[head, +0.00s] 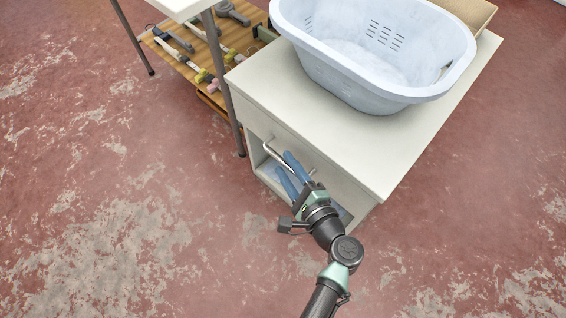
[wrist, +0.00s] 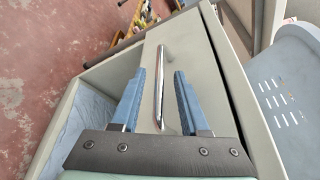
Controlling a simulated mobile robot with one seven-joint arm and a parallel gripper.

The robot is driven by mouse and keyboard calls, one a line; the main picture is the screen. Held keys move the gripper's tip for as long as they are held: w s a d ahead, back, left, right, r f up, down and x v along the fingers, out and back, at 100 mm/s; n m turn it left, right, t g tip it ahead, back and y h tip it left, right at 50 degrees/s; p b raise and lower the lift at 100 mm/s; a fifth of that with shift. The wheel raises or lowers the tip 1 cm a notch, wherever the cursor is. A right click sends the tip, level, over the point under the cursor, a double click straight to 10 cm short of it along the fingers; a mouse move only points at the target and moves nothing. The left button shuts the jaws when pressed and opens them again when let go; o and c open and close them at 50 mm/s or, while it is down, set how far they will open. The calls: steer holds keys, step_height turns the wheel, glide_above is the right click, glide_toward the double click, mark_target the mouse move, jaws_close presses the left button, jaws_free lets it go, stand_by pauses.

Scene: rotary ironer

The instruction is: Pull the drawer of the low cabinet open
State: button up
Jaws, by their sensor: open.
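The low cabinet (head: 400,150) is pale cream, with a drawer (wrist: 205,60) at its top front and an open compartment below. The drawer looks shut. A metal bar handle (wrist: 160,85) runs along the drawer front; it also shows in the head view (head: 273,156). My gripper (head: 288,168) is at the drawer front. In the wrist view its two blue fingers (wrist: 157,92) are open, one on either side of the handle, with gaps between handle and fingers. I cannot tell how deep the handle sits between them. My gripper hides part of the drawer front in the head view.
A light blue laundry basket (head: 375,50) stands on the cabinet top. To the left is a table with a white top (head: 185,6), thin dark legs and a wooden lower shelf (head: 160,42) holding tools. The worn red floor (head: 120,200) in front is clear.

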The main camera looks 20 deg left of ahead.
steer(key=shift+x, duration=1.15)
jaws_close()
steer(key=shift+d, duration=0.1)
stand_by(0.5)
